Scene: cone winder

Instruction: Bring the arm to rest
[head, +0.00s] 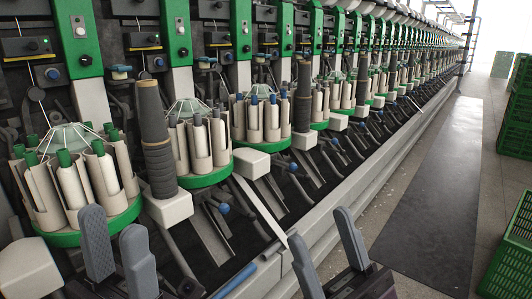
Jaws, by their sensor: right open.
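My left gripper (113,237) is at the lower left, in front of the nearest round bobbin magazine (72,235) with its green base. Its two grey fingers stand upright and apart, with nothing between them. My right gripper (320,232) is at the bottom centre, in front of the machine's long front rail. Its grey fingers are spread and empty. Both grippers appear clear of the machine in this view, though their depth is hard to judge. Most of both arms is outside the picture.
The cone winder runs from the left into the far right, with several magazines, dark cones (154,140) and green-fronted units (77,40). A dark floor mat (432,195) lies along the aisle, which looks clear. Green crates (512,250) stand at the right edge.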

